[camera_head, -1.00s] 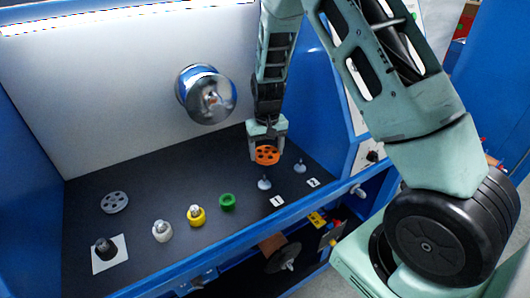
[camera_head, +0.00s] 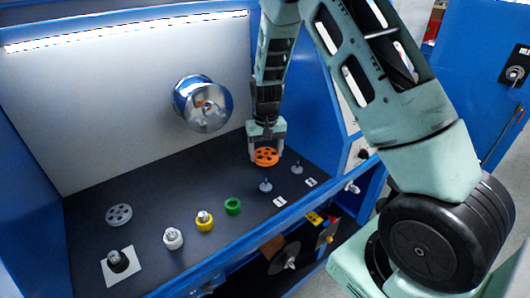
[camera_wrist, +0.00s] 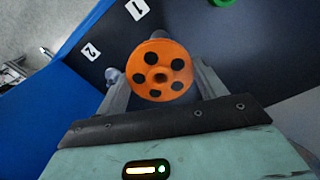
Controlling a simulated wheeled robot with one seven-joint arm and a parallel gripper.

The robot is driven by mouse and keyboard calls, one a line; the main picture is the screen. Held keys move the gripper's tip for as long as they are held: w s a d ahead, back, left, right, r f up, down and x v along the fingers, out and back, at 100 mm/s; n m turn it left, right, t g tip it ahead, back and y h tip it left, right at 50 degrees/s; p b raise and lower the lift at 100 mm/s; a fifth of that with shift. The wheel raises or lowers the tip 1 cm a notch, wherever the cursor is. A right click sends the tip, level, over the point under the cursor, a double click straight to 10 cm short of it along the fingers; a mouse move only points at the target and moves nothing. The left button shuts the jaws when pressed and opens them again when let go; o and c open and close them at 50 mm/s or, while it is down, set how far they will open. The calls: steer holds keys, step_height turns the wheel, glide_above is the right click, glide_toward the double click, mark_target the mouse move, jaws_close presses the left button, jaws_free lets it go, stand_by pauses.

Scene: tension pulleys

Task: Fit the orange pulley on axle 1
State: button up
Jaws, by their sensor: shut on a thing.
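My gripper (camera_head: 266,150) is shut on the orange pulley (camera_head: 266,157), a flat disc with several holes around a centre hole. In the wrist view the orange pulley (camera_wrist: 159,70) sits between the two fingers and faces the camera. Axle 1 (camera_head: 266,186), a thin upright pin on a round pale base, stands just below the pulley in the head view, by the label 1 (camera_head: 279,202). The pulley is held above it, with a gap showing. In the wrist view the pulley hides most of axle 1.
Axle 2 (camera_head: 297,169) stands close by on the right, near label 2 (camera_head: 311,182). A green ring (camera_head: 233,206), a yellow part (camera_head: 204,221), a white part (camera_head: 173,238) and a grey pulley (camera_head: 119,215) stand left. A shiny drum (camera_head: 203,104) sticks out from the back wall.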

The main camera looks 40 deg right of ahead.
mark_target(266, 179)
steer(key=shift+a, duration=0.1)
steer(key=shift+f+b, duration=2.6)
steer(key=shift+f, duration=0.8)
steer(key=shift+f, duration=0.3)
steer(key=shift+f+b, duration=0.95)
steer(key=shift+f, duration=0.45)
steer(key=shift+f, duration=0.1)
steer(key=shift+f+b, duration=0.6)
steer(key=shift+f, duration=0.25)
steer(key=shift+r, duration=0.1)
steer(key=o, duration=1.1)
